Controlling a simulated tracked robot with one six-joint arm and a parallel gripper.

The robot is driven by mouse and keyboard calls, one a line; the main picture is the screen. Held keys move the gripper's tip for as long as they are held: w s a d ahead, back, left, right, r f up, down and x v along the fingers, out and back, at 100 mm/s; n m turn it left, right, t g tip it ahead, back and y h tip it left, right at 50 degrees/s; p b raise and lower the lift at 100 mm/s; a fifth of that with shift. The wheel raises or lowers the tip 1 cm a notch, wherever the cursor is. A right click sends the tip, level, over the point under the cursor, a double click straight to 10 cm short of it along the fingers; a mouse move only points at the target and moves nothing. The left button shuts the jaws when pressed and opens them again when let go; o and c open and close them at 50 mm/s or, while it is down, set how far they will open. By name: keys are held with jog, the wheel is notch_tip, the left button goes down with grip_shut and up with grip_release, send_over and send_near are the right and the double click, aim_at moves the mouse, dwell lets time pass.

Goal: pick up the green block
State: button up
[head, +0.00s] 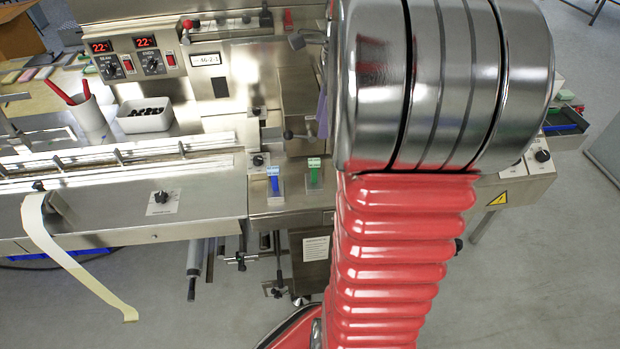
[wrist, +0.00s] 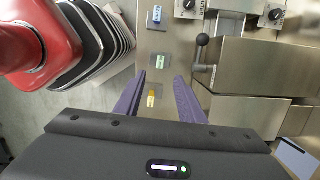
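A small green block (head: 314,173) with a pale top stands on a small plate on the steel machine's ledge in the head view. In the wrist view the green block (wrist: 161,62) shows just past my fingertips, roughly in line with the gap between them. My gripper (wrist: 159,79) is open, with its two purple fingers apart and nothing held. A yellow block (wrist: 151,99) shows between the fingers, seemingly below them. In the head view most of my gripper is hidden behind my arm; only a purple finger (head: 322,108) shows.
A blue block (head: 273,180) stands left of the green one; it also shows in the wrist view (wrist: 157,14). A black-knobbed lever (wrist: 202,41) sticks out near my right-hand finger. A white bin (head: 145,119) and a cup of red pens (head: 88,115) stand farther left.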

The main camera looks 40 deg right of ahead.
aim_at(314, 159)
jog(key=shift+w+a+f, duration=0.15)
jog(key=shift+f, duration=1.25)
jog(key=shift+w+a+f, duration=0.1)
jog(key=shift+a+f, duration=0.1)
jog(key=shift+f, duration=1.25)
jog(key=shift+w+a+f, duration=0.15)
jog(key=shift+f, duration=1.25)
jog(key=shift+w+a+f, duration=0.15)
jog(key=shift+w+f, duration=0.05)
jog(key=shift+f, duration=1.1)
jog(key=shift+w+a+f, duration=0.1)
jog(key=shift+w+f, duration=0.05)
jog(key=shift+f, duration=1.1)
grip_shut()
